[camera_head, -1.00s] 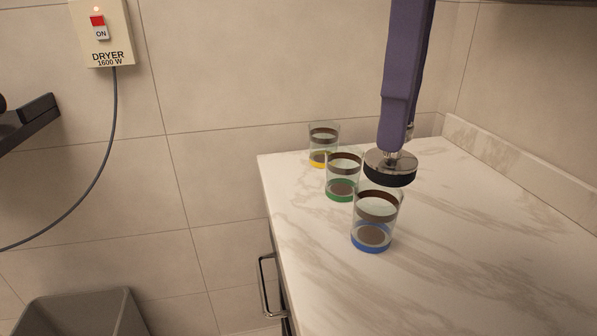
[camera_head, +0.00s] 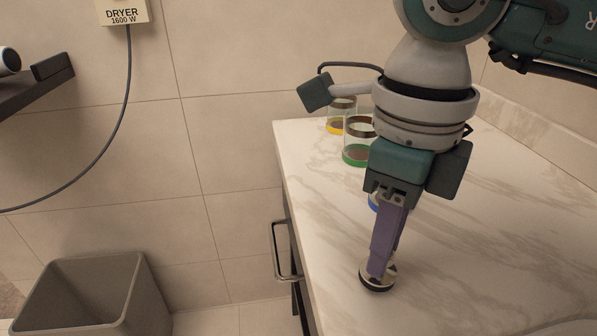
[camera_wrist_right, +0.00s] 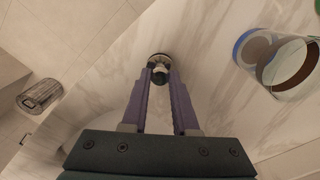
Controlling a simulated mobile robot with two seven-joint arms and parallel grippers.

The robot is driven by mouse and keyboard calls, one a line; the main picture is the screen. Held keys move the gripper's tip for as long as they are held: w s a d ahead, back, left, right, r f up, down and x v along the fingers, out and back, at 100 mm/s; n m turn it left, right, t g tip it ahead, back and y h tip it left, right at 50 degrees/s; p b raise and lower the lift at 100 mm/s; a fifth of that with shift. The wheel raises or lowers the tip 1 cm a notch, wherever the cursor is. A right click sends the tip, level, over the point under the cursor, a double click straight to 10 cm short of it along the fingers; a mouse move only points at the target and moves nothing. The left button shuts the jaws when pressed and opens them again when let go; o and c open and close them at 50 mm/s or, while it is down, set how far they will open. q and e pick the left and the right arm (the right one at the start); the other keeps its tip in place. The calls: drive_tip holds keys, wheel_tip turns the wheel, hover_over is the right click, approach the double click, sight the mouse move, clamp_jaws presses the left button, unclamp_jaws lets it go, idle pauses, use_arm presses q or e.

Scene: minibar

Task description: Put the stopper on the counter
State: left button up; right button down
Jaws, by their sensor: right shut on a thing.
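The stopper (camera_head: 378,281) is a small round metal piece with a black rim. My right gripper (camera_head: 381,264) comes down from above with its purple fingers shut on it. It is upright, low at the counter's (camera_head: 480,270) near left part. I cannot tell whether its base touches the marble. In the right wrist view the stopper (camera_wrist_right: 158,69) sits between the fingertips, over the pale counter (camera_wrist_right: 215,60). My left gripper is not in view.
A yellow-banded glass (camera_head: 335,127) and a green-banded glass (camera_head: 356,156) stand farther back. A blue-banded glass (camera_head: 373,203) is mostly hidden behind my gripper. The counter's left edge is close to the stopper; a drawer handle (camera_head: 279,252) and a grey bin (camera_head: 90,290) lie left. Marble to the right is clear.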

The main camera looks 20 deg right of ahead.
drive_tip(key=shift+f, duration=0.6)
drive_tip(key=shift+f, duration=0.1)
drive_tip(key=c, duration=0.7)
unclamp_jaws()
